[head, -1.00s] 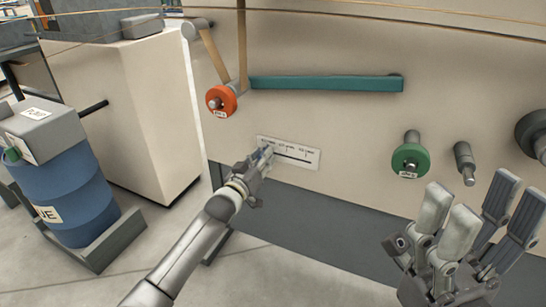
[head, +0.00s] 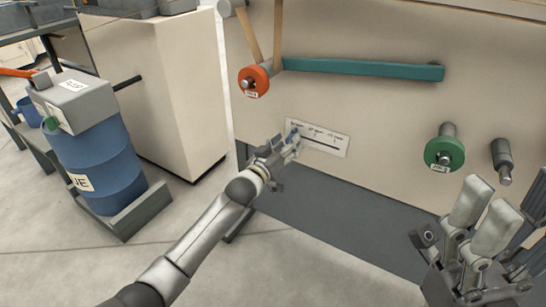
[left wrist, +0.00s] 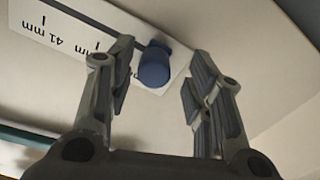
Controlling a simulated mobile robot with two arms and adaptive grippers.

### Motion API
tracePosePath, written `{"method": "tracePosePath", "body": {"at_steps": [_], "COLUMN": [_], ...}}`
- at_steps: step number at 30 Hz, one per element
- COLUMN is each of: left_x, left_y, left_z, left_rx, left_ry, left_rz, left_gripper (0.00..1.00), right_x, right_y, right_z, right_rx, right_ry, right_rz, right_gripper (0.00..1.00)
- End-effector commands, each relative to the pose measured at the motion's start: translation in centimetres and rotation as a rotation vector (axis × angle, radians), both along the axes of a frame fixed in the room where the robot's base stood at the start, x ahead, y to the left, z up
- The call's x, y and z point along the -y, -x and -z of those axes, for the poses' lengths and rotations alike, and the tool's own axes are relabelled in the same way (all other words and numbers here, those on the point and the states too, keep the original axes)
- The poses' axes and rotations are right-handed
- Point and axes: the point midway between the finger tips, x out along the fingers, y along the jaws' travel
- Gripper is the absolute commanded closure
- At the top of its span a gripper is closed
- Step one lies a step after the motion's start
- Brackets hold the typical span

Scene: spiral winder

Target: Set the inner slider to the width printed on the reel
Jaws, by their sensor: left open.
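The inner slider's blue knob (left wrist: 154,66) shows in the left wrist view, in front of a white scale plate (left wrist: 75,42) with upside-down marks, one reading 41 mm. In the head view the scale plate (head: 325,143) has a dark slot, and my left gripper (head: 286,150) is at its left end. My left gripper is open, with its fingertips on either side of the knob; I cannot tell whether either touches it. An orange reel (head: 254,82) and a green reel (head: 444,153) carry small labels, too small to read. My right gripper (head: 513,198) is open and empty at lower right.
A teal bar (head: 365,69) runs across the panel above the scale. A bare grey spindle (head: 502,160) sticks out right of the green reel. A blue drum (head: 95,160) stands on the left. The panel around the scale plate is clear.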

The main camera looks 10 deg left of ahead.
Motion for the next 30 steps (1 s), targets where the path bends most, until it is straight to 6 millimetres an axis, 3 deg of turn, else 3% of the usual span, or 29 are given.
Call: {"method": "tracePosePath", "body": {"at_steps": [16,21,30], "left_x": [-2.9,-3.3,-3.4], "left_y": [8.5,9.7,10.0], "left_z": [0.0,0.0,0.0], "left_rx": [-0.001,0.001,0.001], "left_ry": [0.000,0.000,-0.001], "left_rz": [-0.002,-0.001,-0.001], "left_gripper": [0.53,0.53,0.53], "right_x": [0.0,0.0,0.0], "right_y": [0.0,0.0,0.0], "right_z": [0.0,0.0,0.0], "right_rx": [0.000,0.000,0.000], "right_ry": [0.000,0.000,0.000], "right_rz": [0.000,0.000,0.000], "right_gripper": [0.42,0.42,0.42]}}
